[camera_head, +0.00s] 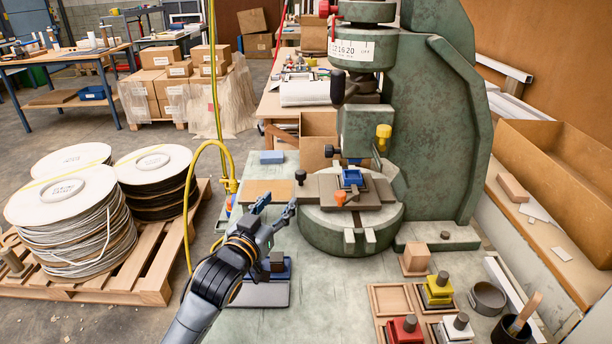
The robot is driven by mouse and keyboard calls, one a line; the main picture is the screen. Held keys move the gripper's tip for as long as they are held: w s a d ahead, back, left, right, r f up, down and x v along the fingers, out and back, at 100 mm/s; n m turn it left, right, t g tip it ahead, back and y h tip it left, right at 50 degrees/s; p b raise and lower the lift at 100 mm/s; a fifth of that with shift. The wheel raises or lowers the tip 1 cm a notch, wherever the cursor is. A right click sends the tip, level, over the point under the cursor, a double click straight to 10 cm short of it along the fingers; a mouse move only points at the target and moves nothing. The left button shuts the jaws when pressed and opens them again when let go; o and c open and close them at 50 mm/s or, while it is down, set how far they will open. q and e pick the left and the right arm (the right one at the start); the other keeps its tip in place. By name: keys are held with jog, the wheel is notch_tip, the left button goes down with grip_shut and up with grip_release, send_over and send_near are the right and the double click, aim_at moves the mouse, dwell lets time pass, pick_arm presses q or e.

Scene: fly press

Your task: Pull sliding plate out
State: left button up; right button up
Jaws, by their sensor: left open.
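The green fly press (440,120) stands at the back of the bench. On its round bed (322,232) lies the flat brown-grey sliding plate (372,198), under the ram. A small blue block-like fixture (352,178) sits on the plate. A black knob (300,176) and an orange knob (340,198) show at the plate's left and front sides. My left gripper (276,205) is open and empty, left of the bed and apart from the plate. Its fingers point away from me towards the back. My right gripper is not in view.
A blue tray with a dark block (277,262) lies below my left gripper. Wooden trays with red and yellow blocks (405,328), a grey ring (487,297) and a dark cup (512,330) stand at the front right. A yellow hose (190,190) hangs left of the bench.

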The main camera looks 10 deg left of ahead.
pick_arm(q)
send_near(298, 176)
jog(key=w, duration=0.5)
jog(key=w+d, duration=0.1)
jog(key=w, duration=0.1)
jog(key=w+d, duration=0.1)
jog(key=w, duration=0.1)
jog(key=shift+w, duration=0.4)
jog(key=shift+w+d+f, duration=0.1)
jog(key=shift+w+d, duration=0.1)
jog(key=shift+w, duration=0.45)
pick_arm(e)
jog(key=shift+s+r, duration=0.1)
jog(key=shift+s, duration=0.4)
pick_arm(q)
grip_shut()
